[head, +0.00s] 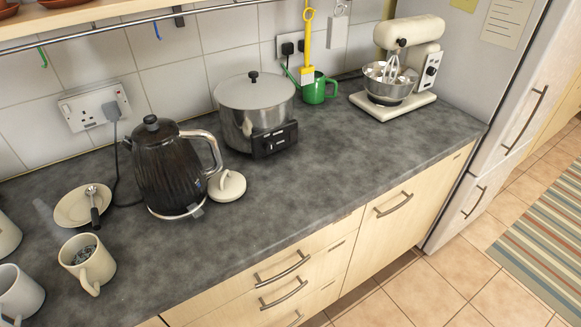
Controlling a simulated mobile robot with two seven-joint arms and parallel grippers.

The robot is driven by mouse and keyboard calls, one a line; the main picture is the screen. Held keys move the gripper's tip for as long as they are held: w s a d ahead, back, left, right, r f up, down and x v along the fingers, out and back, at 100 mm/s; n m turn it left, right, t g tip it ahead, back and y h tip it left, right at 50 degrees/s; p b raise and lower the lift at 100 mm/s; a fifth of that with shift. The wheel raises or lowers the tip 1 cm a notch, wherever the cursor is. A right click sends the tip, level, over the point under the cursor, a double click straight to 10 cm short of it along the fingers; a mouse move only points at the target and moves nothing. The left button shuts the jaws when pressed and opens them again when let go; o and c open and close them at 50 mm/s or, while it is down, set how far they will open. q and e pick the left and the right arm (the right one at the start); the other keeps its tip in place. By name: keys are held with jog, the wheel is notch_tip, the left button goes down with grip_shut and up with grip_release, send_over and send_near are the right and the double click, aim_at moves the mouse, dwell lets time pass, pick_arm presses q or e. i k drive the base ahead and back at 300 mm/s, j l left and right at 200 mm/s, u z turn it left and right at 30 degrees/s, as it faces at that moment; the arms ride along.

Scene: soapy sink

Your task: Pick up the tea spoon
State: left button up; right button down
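A small spoon (94,207) with a dark handle and a silvery bowl rests on a cream saucer (68,212) at the left of the counter. Its bowl points to the back and its handle reaches toward the front, across the saucer's right side. A cream mug (100,270) with something dark inside stands just in front of the saucer. Neither of my grippers shows in the head view.
A black kettle (168,170) stands right of the saucer, its cord running behind. A round cream lid-like piece (232,187) lies beside it. Other mugs (18,292) stand at the left edge. A pot (250,97) and mixer (405,70) stand farther back. The counter's front middle (270,225) is clear.

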aim_at(91, 191)
jog(key=u, duration=1.55)
